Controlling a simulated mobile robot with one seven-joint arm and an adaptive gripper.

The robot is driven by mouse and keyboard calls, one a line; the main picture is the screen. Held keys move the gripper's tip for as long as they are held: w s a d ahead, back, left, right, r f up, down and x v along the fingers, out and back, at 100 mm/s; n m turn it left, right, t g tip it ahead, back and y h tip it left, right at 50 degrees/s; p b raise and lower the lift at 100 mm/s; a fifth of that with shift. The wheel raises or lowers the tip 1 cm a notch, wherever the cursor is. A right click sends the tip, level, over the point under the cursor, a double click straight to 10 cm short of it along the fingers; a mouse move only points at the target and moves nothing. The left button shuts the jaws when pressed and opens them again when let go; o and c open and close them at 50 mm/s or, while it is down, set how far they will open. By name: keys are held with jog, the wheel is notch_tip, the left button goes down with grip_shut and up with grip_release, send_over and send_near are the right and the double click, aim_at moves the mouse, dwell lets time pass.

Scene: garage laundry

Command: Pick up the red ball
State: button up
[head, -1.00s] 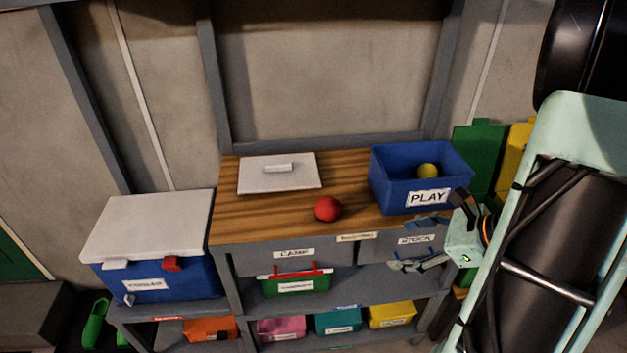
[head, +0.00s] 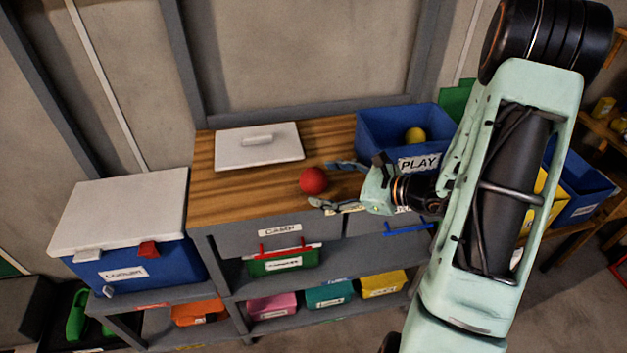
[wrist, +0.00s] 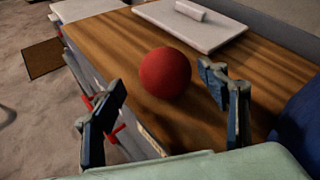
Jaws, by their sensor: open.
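The red ball (head: 313,181) rests on the wooden top of the workbench (head: 230,200), near its front edge. My gripper (head: 325,184) is open, its fingers pointing left at the ball. In the head view the fingertips reach close to the ball's right side, one behind and one in front. In the wrist view the ball (wrist: 165,73) lies ahead, between and a little beyond the two open fingers (wrist: 165,105). I cannot tell whether either finger touches it.
A white lid (head: 259,147) with a handle lies behind the ball. The blue PLAY bin (head: 378,126), with a yellow ball (head: 415,135) inside, stands at the back right, close to my gripper. A blue cooler (head: 135,267) with a white lid (head: 120,211) stands left. Shelves with bins are below.

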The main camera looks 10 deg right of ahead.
aim_at(322, 179)
jog(key=x, duration=0.4)
jog(key=shift+w+a+r, duration=0.1)
jog(key=shift+w+r, duration=0.05)
jog(key=shift+w, duration=0.25)
jog(key=shift+c, duration=0.4)
jog(key=c, duration=1.2)
jog(key=shift+r, duration=0.2)
